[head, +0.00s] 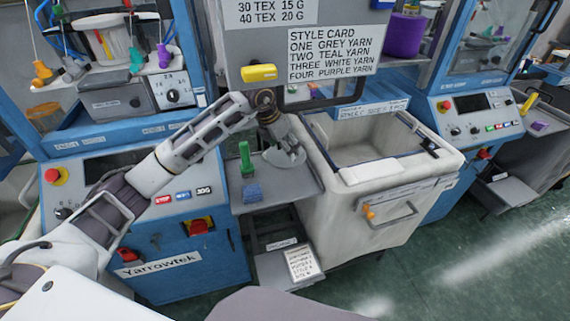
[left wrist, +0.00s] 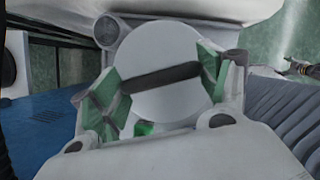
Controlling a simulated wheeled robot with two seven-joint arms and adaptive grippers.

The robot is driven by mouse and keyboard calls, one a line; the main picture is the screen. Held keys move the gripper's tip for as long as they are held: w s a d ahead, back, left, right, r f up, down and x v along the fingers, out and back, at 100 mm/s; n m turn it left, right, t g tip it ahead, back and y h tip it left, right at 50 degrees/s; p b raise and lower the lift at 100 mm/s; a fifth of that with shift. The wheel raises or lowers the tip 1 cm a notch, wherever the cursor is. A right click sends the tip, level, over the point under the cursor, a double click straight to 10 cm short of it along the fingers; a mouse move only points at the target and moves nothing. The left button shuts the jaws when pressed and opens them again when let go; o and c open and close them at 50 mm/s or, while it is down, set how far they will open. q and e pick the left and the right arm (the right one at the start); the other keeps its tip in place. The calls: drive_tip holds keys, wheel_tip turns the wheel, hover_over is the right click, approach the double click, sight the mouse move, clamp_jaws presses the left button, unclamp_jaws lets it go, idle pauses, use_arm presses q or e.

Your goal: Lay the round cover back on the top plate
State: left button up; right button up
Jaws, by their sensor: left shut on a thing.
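The round cover (head: 284,160) is a pale grey disc over the small grey side shelf (head: 305,185) in the head view. In the left wrist view the cover (left wrist: 165,108) fills the middle, with a dark bar across its face. My left gripper (head: 283,145) is shut on the cover, its green-padded fingers (left wrist: 160,78) on either side in the wrist view. I cannot tell whether the cover touches the shelf. A plate with yarn cones (head: 75,72) is at the upper left; I cannot tell if this is the top plate. My right gripper is not in view.
A large pale bin (head: 355,215) is close on the right. The style card panel (head: 300,50) hangs just above. Blue machines flank both sides.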

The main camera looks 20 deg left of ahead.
sight(284, 154)
use_arm(q)
wheel_tip(284, 154, down, 3)
drive_tip(key=shift+f, duration=0.65)
wheel_tip(284, 154, down, 2)
drive_tip(key=shift+f+p, duration=0.25)
drive_tip(key=shift+p, duration=0.1)
drive_tip(key=shift+f, duration=0.25)
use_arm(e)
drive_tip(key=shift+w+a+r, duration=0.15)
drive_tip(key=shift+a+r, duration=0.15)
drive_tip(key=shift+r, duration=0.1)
